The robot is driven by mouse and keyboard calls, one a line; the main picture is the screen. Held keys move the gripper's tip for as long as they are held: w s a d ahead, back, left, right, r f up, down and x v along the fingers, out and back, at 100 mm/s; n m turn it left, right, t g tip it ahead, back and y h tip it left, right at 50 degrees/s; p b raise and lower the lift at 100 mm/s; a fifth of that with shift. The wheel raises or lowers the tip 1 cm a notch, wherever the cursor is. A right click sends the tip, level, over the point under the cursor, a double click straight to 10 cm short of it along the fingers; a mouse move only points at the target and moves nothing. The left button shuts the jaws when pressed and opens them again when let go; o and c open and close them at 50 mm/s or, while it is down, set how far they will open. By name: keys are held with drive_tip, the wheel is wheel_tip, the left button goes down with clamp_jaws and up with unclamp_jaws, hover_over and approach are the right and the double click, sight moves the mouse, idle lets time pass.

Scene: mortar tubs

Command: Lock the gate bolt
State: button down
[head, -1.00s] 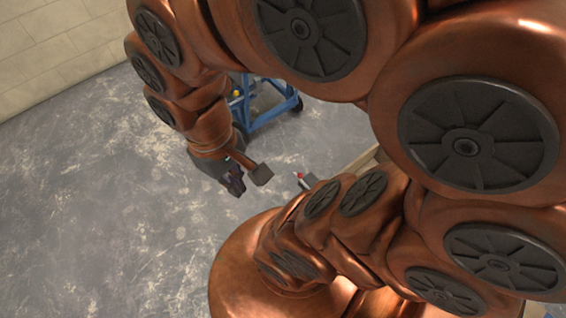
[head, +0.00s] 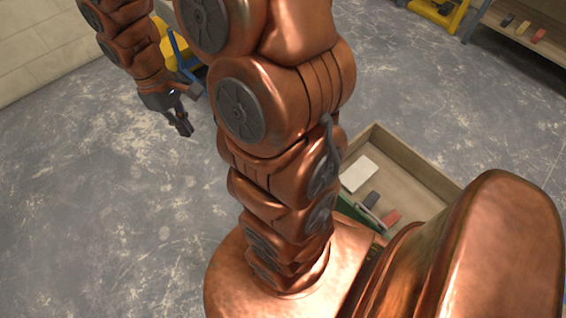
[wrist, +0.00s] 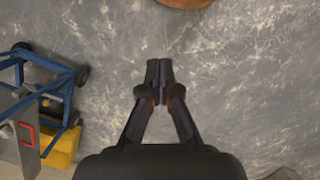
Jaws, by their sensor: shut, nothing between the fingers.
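My gripper (head: 184,127) hangs over bare floor at the upper left of the head view. In the wrist view its fingers (wrist: 159,68) are together with nothing between them. At the left edge of the wrist view is a grey metal panel (wrist: 27,160) with a red U-shaped piece (wrist: 27,134) and a small silvery metal part (wrist: 8,128) beside it. This may be the gate bolt, but I cannot tell its position. It is well to the left of my fingers and apart from them. My arm hides part of the head view.
A blue-framed wheeled cart (wrist: 42,68) with a yellow part (wrist: 62,148) stands to the left of my gripper. A wooden crate (head: 425,165) holds several items. A shelf (head: 545,48) and a yellow wheeled thing (head: 437,10) are at the upper right. The floor below my gripper is clear.

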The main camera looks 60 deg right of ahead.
drive_tip(key=w+d+f+b, duration=0.45)
drive_tip(key=d+f, duration=0.25)
drive_tip(key=f, duration=0.4)
drive_tip(key=w+d+f+b, duration=0.4)
drive_tip(key=d+f+b, duration=0.3)
drive_tip(key=f, duration=0.5)
drive_tip(key=s+d+f+g+b, duration=0.1)
drive_tip(key=d+f+b, duration=0.3)
drive_tip(key=d+f, duration=0.5)
drive_tip(key=s+d+f+g+b, duration=0.1)
drive_tip(key=s+d+f+b, duration=0.2)
drive_tip(key=d+f, duration=0.6)
wheel_tip(320, 180, down, 4)
drive_tip(key=shift+s+f+g+h+b, duration=0.15)
drive_tip(key=shift+s+g+h+b, duration=0.2)
drive_tip(key=shift+s+g+h, duration=0.05)
drive_tip(key=s+d+f+b, duration=0.1)
drive_tip(key=s+f+b, duration=0.3)
drive_tip(key=s+f, duration=0.4)
drive_tip(key=shift+d+f, duration=0.15)
drive_tip(key=shift+d, duration=0.2)
